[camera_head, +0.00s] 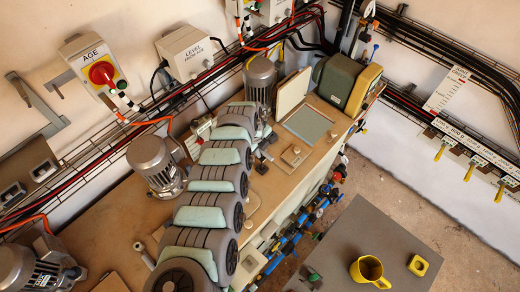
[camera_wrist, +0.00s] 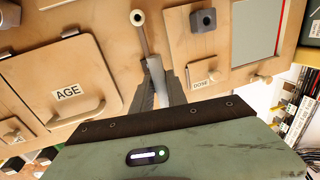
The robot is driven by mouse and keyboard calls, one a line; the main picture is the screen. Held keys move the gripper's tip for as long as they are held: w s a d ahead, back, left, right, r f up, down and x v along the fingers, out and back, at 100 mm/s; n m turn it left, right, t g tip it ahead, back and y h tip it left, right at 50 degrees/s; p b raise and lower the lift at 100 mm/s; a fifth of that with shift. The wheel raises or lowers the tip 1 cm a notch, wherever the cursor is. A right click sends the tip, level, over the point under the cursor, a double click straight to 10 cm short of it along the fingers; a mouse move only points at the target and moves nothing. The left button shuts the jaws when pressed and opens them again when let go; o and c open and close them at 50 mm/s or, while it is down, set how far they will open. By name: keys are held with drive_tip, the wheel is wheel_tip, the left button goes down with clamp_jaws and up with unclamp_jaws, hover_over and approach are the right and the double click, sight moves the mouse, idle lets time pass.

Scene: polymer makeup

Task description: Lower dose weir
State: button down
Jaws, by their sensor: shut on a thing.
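In the wrist view my gripper (camera_wrist: 154,68) points down at the tan tank top. Its fingers are close together around the near end of a thin grey rod (camera_wrist: 145,40). The rod ends in a pale ring with a dark centre (camera_wrist: 138,17), beyond the fingertips. A small tan plate marked DOSE (camera_wrist: 201,85) lies just right of the fingers. I cannot tell whether the rod is the dose weir's handle, or its height. In the head view my arm covers much of the tank top (camera_head: 107,222), and the fingertips are hard to make out.
A hatch marked AGE (camera_wrist: 68,92) with a bar handle lies left. A dark block (camera_wrist: 203,19) and a grey pane (camera_wrist: 256,22) lie at upper right. In the head view, motors (camera_head: 155,163) stand close beside my arm. A yellow mug (camera_head: 370,270) stands on the grey table (camera_head: 375,225).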

wheel_tip(320, 180, down, 10)
drive_tip(key=b, duration=0.8)
drive_tip(key=shift+r, duration=0.1)
drive_tip(key=c, duration=1.3)
unclamp_jaws()
drive_tip(key=shift+s+a+r, duration=0.2)
drive_tip(key=shift+r, duration=0.35)
drive_tip(key=shift+s+a+r+p, duration=0.15)
drive_tip(key=shift+r, duration=1.5)
drive_tip(key=shift+s+a+r+p, duration=0.1)
drive_tip(key=shift+a+r, duration=0.05)
drive_tip(key=shift+r, duration=1.55)
drive_tip(key=shift+s+a+r+p, duration=0.15)
drive_tip(key=shift+r, duration=1.5)
